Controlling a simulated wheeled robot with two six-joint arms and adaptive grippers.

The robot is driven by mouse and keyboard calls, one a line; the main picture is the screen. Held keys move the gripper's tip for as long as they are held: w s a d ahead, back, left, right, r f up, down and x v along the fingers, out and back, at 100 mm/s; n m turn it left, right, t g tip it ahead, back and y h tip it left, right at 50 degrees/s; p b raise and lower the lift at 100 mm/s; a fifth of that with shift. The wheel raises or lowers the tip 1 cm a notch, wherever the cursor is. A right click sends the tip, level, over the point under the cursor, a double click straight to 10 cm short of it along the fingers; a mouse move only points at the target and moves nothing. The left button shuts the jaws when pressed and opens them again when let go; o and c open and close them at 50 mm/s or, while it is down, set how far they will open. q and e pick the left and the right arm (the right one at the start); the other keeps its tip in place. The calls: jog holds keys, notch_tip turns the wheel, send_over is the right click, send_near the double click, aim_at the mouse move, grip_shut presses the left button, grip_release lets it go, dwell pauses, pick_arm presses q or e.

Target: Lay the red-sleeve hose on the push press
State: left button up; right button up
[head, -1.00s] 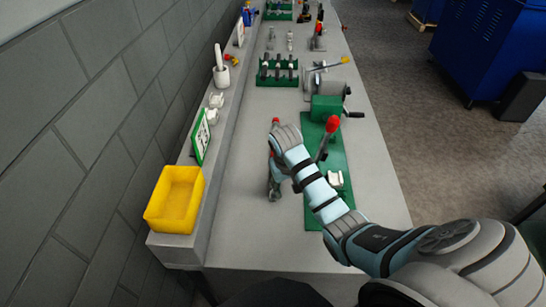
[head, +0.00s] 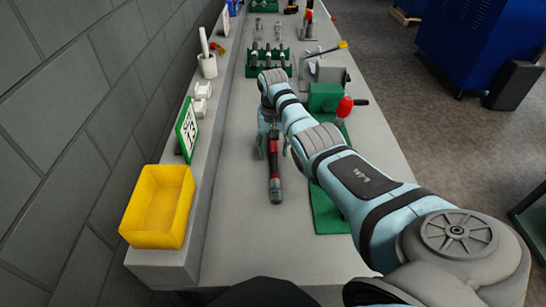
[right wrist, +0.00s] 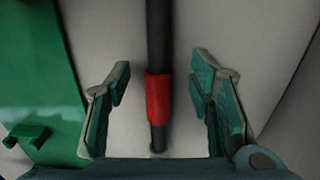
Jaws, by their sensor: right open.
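The red-sleeve hose (head: 274,170) lies lengthwise on the bench below my right gripper, partly hidden by the arm in the head view. In the right wrist view, the black hose with its red sleeve (right wrist: 159,97) runs between the two fingers, with a gap on each side. My right gripper (right wrist: 162,100) is open and not touching the hose; it also shows in the head view (head: 273,145). The push press (head: 328,217), a green base with a red-knobbed lever, stands just right of the hose, and my forearm covers its middle. My left gripper is out of view.
A yellow bin (head: 158,208) and a green-framed sign (head: 187,128) stand on the ledge along the wall. A green rack (head: 268,62) and a grey crank device (head: 328,72) stand farther along the bench. Bare bench lies in front of the hose.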

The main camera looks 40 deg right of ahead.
notch_tip(320, 180, down, 2)
jog(key=shift+f, duration=0.1)
jog(key=shift+s+r, duration=0.25)
jog(key=shift+c, duration=1.9)
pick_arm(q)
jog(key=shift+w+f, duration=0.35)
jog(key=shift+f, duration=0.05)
pick_arm(e)
jog(key=shift+w, duration=0.1)
grip_shut()
